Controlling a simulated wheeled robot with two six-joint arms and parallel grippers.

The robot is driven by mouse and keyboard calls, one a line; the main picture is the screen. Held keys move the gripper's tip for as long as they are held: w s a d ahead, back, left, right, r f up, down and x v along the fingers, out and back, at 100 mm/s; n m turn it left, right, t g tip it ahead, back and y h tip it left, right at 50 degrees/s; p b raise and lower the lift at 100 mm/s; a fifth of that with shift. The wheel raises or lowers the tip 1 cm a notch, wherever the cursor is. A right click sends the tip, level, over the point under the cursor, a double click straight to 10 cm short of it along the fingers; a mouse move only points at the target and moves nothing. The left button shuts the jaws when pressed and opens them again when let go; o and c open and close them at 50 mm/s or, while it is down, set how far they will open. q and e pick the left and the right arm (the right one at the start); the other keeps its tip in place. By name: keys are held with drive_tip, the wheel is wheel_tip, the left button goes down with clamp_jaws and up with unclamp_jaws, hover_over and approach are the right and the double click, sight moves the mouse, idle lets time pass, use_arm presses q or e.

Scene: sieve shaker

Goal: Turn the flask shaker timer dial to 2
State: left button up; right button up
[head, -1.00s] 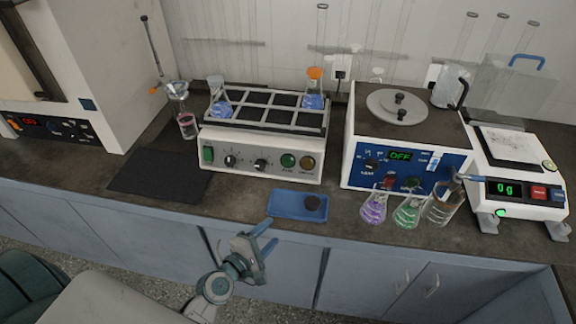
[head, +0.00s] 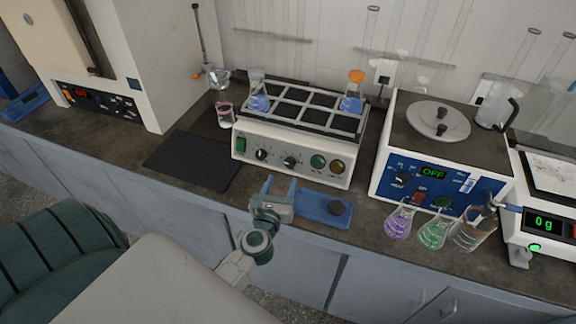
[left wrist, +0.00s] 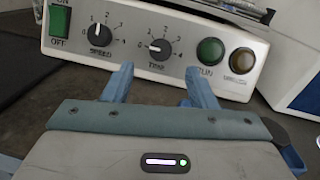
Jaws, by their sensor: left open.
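The flask shaker (head: 295,150) stands on the bench, with its front panel facing me. In the left wrist view its timer dial (left wrist: 160,49) is a black knob labelled TIME, with a scale of numbers around it; its white mark points left, towards the low end. The speed dial (left wrist: 100,34) is to its left. My left gripper (head: 279,186) is open and empty in front of the panel. Its two blue fingers (left wrist: 159,85) point at the panel, roughly either side of the timer dial but short of it. My right gripper is not in view.
The shaker tray holds a blue flask (head: 259,97) and an orange-capped flask (head: 352,97). Glass flasks (head: 433,233) stand before the hotplate (head: 432,178). A black mat (head: 190,158) lies left.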

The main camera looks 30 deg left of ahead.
sight(289, 164)
use_arm(q)
drive_tip(key=p+x, duration=0.1)
drive_tip(key=x, duration=0.5)
drive_tip(key=shift+w+a, duration=0.1)
drive_tip(key=shift+w, duration=0.3)
drive_tip(key=c, duration=1)
